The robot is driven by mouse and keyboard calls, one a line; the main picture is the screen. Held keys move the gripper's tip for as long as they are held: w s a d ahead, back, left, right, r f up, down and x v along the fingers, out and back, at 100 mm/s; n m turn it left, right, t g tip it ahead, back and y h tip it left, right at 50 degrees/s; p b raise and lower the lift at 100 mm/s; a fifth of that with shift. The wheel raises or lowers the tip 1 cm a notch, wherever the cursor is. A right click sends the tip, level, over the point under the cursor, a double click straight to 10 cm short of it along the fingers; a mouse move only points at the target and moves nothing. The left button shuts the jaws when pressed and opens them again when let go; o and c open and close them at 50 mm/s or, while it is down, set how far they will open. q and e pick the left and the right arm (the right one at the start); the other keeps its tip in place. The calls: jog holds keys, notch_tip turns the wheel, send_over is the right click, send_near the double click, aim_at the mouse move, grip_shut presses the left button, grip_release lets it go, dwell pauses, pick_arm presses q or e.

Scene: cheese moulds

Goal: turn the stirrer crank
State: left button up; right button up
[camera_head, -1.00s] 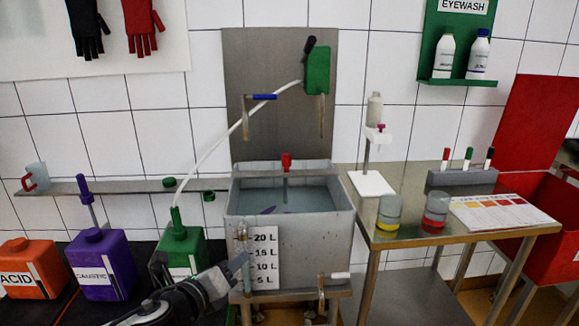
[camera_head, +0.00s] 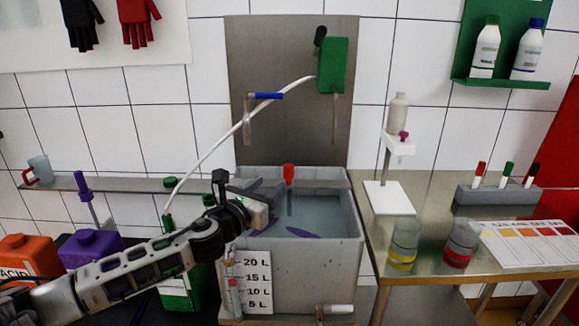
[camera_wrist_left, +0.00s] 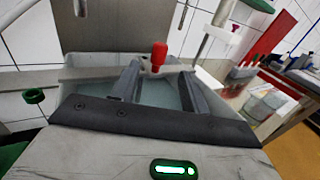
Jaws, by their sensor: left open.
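A purple paddle (camera_head: 303,233) lies in the liquid. My left gripper (camera_head: 262,203) comes in from the left over the tank's left rim, open and empty, short of the red knob in the picture. In the left wrist view the red knob (camera_wrist_left: 158,54) shows beyond and between the two open fingers (camera_wrist_left: 160,78), apart from them. My right gripper is not in view.
A green box with a black handle (camera_head: 332,65) and a blue-handled lever (camera_head: 265,96) hang on the back panel. A white hose (camera_head: 240,125) runs behind my left arm. A steel table (camera_head: 435,200) with jars and a white stand (camera_head: 390,196) is on the right.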

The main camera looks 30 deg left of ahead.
aim_at(286, 171)
pick_arm(q)
jog(key=w, duration=0.7)
jog(key=w+p, duration=0.1)
jog(key=w, duration=0.2)
jog(key=shift+w+a, duration=0.3)
jog(key=shift+a, duration=0.1)
jog(key=shift+c, duration=0.4)
grip_shut()
